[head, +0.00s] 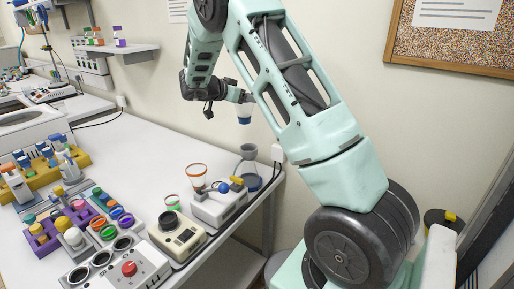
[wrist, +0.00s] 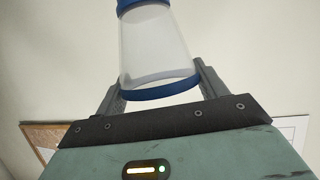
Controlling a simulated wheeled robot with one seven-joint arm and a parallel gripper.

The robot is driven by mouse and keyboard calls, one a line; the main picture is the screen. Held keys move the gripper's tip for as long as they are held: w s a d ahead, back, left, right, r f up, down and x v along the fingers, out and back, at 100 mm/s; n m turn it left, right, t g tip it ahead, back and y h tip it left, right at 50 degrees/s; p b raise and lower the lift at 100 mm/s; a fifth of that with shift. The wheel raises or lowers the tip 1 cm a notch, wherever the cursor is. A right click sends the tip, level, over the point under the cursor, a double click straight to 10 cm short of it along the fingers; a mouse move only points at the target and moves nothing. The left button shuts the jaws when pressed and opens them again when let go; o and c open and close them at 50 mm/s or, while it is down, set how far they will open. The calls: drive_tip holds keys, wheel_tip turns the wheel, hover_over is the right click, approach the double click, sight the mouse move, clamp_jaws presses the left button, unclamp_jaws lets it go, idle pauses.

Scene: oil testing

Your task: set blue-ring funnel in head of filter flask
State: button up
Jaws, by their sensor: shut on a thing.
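The blue-ring funnel (head: 244,115) is a small translucent cup with blue at its rim, held up in the air. In the wrist view the funnel (wrist: 155,45) fills the space between the fingers, with a blue ring at its near end and blue at its far end. My gripper (head: 245,98) is shut on it; the wrist view shows a finger of my gripper (wrist: 158,82) on each side. The filter flask (head: 249,167) is grey and translucent with a darker base. It stands upright at the table's back right, below the funnel and apart from it.
A white pump-like device (head: 220,208) with a blue knob stands left of the flask. An orange-ring funnel (head: 197,180) and a beige instrument (head: 177,235) are close by. The wall is just behind the flask.

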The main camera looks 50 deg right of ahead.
sight(249, 118)
drive_tip(key=s, duration=0.1)
drive_tip(key=s+a+f+m+g, duration=0.1)
drive_tip(key=s, duration=0.1)
drive_tip(key=shift+a+f+g+p, duration=0.15)
drive_tip(key=shift+f+g+p, duration=0.1)
drive_tip(key=shift+g+p, duration=0.05)
wheel_tip(249, 118, down, 5)
drive_tip(key=shift+f+p, duration=0.1)
drive_tip(key=shift+p, duration=0.5)
drive_tip(key=shift+m, duration=0.3)
drive_tip(key=shift+f+p, duration=0.5)
drive_tip(key=shift+f, duration=1.5)
drive_tip(key=shift+f, duration=0.2)
drive_tip(key=o, duration=1)
